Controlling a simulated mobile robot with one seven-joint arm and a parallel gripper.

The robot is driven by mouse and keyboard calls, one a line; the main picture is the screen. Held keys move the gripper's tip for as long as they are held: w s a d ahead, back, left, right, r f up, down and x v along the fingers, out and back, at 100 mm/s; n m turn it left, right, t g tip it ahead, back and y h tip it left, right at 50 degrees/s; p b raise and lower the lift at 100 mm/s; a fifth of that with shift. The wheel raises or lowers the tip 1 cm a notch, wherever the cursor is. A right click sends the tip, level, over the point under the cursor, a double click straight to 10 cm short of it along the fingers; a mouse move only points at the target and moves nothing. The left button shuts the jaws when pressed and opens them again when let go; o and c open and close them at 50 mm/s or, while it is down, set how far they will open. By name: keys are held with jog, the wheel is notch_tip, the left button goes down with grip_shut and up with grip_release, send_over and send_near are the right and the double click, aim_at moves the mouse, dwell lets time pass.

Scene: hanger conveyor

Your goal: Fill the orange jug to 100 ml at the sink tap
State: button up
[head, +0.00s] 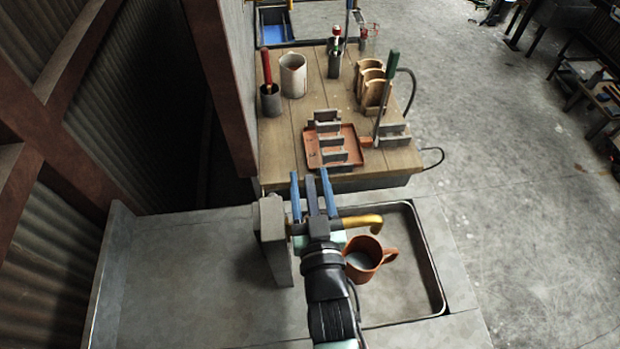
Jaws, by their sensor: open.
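The orange jug (378,253) stands upright in the sink (432,262), with its handle to the right. Its inside looks grey; I cannot read a level or any marks. The tap's yellow spout (362,221) reaches right from a grey post (274,245) and bends down over the jug's rim. I cannot make out a water stream. My gripper (310,182) is open, its two blue fingers pointing away toward the workbench, between the post and the spout's end. A dark upright piece shows between the fingers; I cannot tell what it is. My wrist hides part of the tap and the sink's left side.
A wooden workbench (400,165) stands beyond the sink. It carries a red tray (348,157) with grey blocks, a white beaker (293,76), a dark cup (270,100) with a red-handled tool, and wooden holders (372,88). The counter (190,275) at left is bare.

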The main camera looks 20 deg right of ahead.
grip_shut()
dwell(1.4)
